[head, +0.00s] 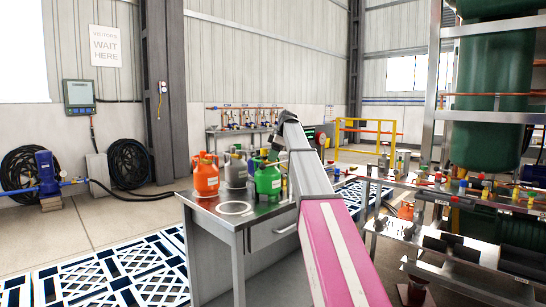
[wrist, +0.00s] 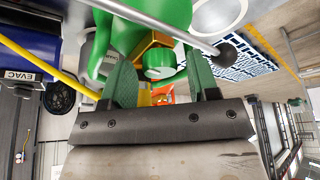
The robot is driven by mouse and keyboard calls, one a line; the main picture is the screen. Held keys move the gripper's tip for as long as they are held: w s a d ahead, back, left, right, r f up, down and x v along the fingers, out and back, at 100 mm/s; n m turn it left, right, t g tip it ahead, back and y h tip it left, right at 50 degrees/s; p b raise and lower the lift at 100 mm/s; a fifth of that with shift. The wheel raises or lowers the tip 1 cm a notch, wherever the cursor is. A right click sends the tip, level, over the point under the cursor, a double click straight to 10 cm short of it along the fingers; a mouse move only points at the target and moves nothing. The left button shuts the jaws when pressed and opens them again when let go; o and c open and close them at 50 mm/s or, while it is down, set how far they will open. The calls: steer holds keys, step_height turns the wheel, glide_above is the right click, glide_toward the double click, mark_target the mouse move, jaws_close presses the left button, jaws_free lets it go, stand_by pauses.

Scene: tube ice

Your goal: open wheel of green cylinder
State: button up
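The green cylinder (head: 268,181) stands on the metal table (head: 215,208), close to my arm. In the wrist view, which is upside down, its green body (wrist: 180,16) fills the top middle. Its green wheel (wrist: 159,63) shows in front of an orange-yellow valve. My gripper (wrist: 161,82) is open, with one green finger to the left of the wheel and one to the right. Gaps show on both sides, and I see no contact. How deep the wheel sits between the fingers is hard to tell. In the head view my arm mostly hides the gripper.
An orange cylinder (head: 205,178) and a grey cylinder (head: 236,172) stand left of the green one. A rack of valves and pipes (head: 470,190) stands to the right. A grey rod (wrist: 160,22) crosses the wrist view.

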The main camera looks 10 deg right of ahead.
steer(key=shift+r, duration=0.1)
steer(key=v, duration=1)
steer(key=shift+r, duration=0.3)
steer(key=s+a+m+t+h, duration=0.3)
steer(key=s+m+h, duration=0.1)
steer(key=m, duration=0.9)
steer(key=x, duration=1.1)
steer(key=shift+w+a+r, duration=0.2)
steer(key=shift+w+a, duration=0.1)
steer(key=shift+a, duration=0.1)
steer(key=c, duration=0.9)
